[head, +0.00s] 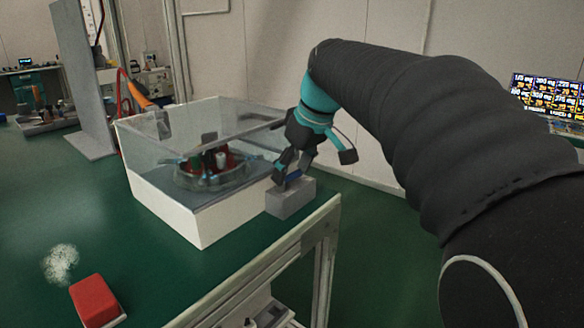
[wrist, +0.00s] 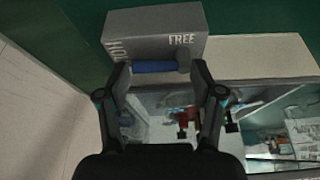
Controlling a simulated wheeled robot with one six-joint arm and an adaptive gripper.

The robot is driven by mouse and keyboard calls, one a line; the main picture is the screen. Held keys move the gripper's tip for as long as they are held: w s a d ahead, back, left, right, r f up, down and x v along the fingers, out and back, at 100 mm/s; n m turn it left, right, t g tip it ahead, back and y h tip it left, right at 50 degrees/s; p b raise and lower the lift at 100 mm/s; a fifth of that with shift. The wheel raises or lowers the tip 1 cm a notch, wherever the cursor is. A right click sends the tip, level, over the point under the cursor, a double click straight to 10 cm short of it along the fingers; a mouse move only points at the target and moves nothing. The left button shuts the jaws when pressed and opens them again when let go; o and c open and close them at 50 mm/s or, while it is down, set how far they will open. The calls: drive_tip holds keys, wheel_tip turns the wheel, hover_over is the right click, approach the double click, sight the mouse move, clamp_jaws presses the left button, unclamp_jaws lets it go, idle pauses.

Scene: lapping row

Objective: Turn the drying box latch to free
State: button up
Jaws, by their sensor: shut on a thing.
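The drying box (head: 205,228) is white with a clear cover and stands on the green table. A grey latch block (head: 290,201) is at its near right side. In the wrist view the latch block (wrist: 155,32) bears the words HOLD at left and FREE at right. The blue latch handle (wrist: 155,67) lies crosswise in that picture, below the lettering. My gripper (wrist: 158,72) is shut on the handle, a finger at each end. In the head view my gripper (head: 287,172) hangs over the block and mostly hides the handle.
Inside the box is a round fixture (head: 212,175) with red and white parts. A red block (head: 95,301) lies at the front left near a white powdery patch (head: 61,263). A grey upright panel (head: 82,80) stands behind left. The table's right edge is close to the latch block.

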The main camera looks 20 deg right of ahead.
drive_tip(key=m+h, duration=0.1)
drive_tip(key=m, duration=0.2)
drive_tip(key=s+m+h, duration=0.1)
drive_tip(key=m, duration=0.1)
drive_tip(key=shift+s+f+m+t, duration=0.15)
drive_tip(key=shift+m+t, duration=0.15)
drive_tip(key=shift+m, duration=0.1)
drive_tip(key=m, duration=0.1)
drive_tip(key=m+h, duration=0.1)
drive_tip(key=m, duration=0.1)
drive_tip(key=s+m+h+p, duration=0.1)
drive_tip(key=m, duration=0.1)
drive_tip(key=shift+s+a+f, duration=0.1)
drive_tip(key=shift+a+f, duration=0.05)
drive_tip(key=shift+a, duration=0.1)
drive_tip(key=shift+s+m, duration=0.1)
drive_tip(key=shift+m, duration=0.3)
drive_tip(key=o, duration=1.2)
drive_tip(key=shift+d, duration=0.1)
drive_tip(key=shift+o, duration=0.2)
drive_tip(key=shift+s+a+r, duration=0.1)
drive_tip(key=shift+a+r, duration=0.1)
drive_tip(key=shift+r, duration=0.5)
drive_tip(key=v, duration=0.6)
drive_tip(key=shift+r, duration=0.3)
drive_tip(key=shift+a, duration=0.15)
